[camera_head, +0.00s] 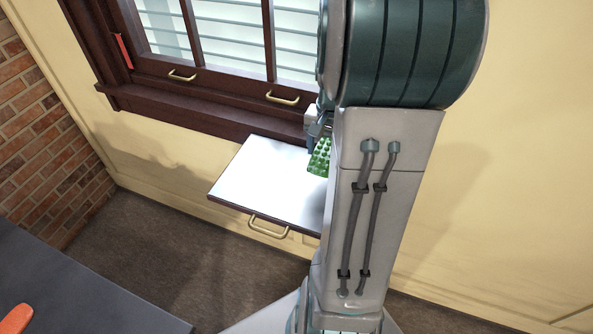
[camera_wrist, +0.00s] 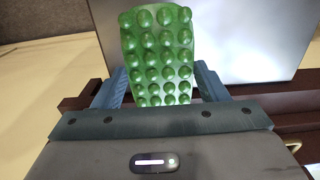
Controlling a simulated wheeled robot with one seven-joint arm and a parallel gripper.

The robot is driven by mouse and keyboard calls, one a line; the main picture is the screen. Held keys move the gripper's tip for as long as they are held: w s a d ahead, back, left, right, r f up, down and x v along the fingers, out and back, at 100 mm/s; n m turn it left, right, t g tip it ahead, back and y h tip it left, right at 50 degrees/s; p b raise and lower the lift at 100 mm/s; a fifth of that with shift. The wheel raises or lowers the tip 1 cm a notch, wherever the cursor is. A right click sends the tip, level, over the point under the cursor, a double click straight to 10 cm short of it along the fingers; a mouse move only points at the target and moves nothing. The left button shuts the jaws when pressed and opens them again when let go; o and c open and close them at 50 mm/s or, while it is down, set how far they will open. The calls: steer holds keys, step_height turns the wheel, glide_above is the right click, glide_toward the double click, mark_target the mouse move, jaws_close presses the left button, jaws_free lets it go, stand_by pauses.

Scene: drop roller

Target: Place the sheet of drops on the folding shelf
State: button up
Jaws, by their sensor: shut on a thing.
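The green sheet of drops (camera_head: 320,157) shows just left of my arm in the head view, over the right part of the folding shelf. In the wrist view the sheet (camera_wrist: 158,55) has rows of round green bumps and sticks out from between the fingers of my gripper (camera_wrist: 160,88), which is shut on it. The folding shelf (camera_head: 265,185) is a white-topped board with a dark edge, standing out level below the window. It also fills the upper right of the wrist view (camera_wrist: 245,40). I cannot tell whether the sheet touches the shelf. My arm hides the shelf's right end.
A dark-framed window (camera_head: 225,45) with brass handles and a wooden sill (camera_head: 190,115) is behind the shelf. A grey surface with an orange thing (camera_head: 17,318) is at lower left. The shelf's left part is bare.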

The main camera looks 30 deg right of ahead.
glide_above(301, 184)
step_height(301, 184, down, 4)
steer(key=shift+w+r+p, duration=0.1)
steer(key=shift+p, duration=0.25)
steer(key=shift+f, duration=2.05)
steer(key=shift+f, duration=0.25)
steer(key=o, duration=1.2)
steer(key=shift+r, duration=0.1)
steer(key=shift+d+r, duration=0.1)
